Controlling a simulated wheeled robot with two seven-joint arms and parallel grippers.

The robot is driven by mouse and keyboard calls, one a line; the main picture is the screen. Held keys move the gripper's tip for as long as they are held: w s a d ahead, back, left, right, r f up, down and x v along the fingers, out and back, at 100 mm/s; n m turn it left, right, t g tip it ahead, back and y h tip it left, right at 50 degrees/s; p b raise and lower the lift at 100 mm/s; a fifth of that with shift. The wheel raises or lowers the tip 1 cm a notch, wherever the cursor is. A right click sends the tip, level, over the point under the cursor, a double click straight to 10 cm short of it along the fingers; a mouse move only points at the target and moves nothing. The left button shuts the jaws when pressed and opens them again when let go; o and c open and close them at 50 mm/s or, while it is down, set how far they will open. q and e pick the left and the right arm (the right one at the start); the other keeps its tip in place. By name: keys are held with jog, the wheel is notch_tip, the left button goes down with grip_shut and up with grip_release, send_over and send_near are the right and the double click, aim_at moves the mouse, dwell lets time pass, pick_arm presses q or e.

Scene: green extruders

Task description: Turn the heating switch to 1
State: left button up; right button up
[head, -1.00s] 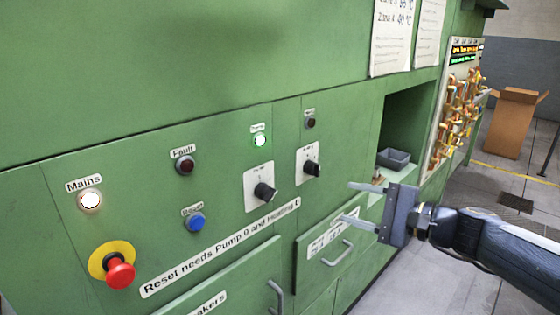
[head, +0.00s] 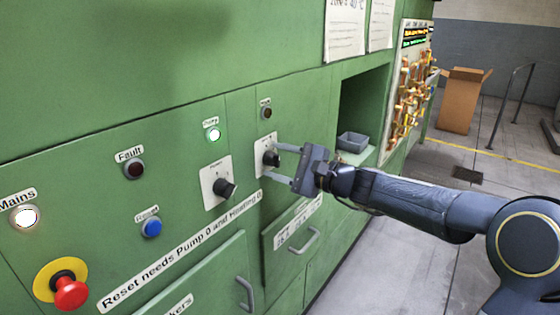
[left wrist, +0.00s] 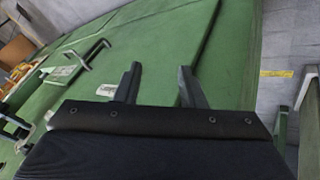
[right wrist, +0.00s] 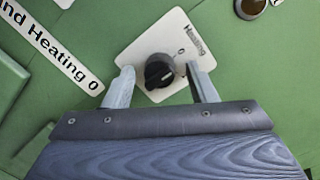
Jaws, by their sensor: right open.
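The heating switch is a black rotary knob (right wrist: 159,71) on a white plate (right wrist: 150,50) marked "Heating" and "0" in the right wrist view. Its white pointer line is turned toward the 0 side. In the head view the heating knob (head: 271,158) sits on the green panel, right of the pump knob (head: 224,188). My right gripper (head: 282,164) is open, with one finger on each side of the heating knob; in the right wrist view (right wrist: 162,88) I cannot tell if they touch it. My left gripper (left wrist: 157,85) is open and empty.
A red emergency button (head: 70,292) and blue reset button (head: 151,227) are to the left. A drawer handle (head: 305,242) sticks out below. A grey bin (head: 352,142) stands in the recess.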

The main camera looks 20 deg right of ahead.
jog(key=c, duration=1)
jog(key=shift+o, duration=0.2)
jog(key=shift+s+m+t+p, duration=0.1)
jog(key=shift+m+t+p, duration=0.25)
jog(key=shift+m, duration=2.75)
jog(key=shift+m+t+p, duration=0.25)
jog(key=shift+m+p, duration=0.2)
jog(key=shift+m, duration=2.65)
jog(key=shift+f, duration=0.1)
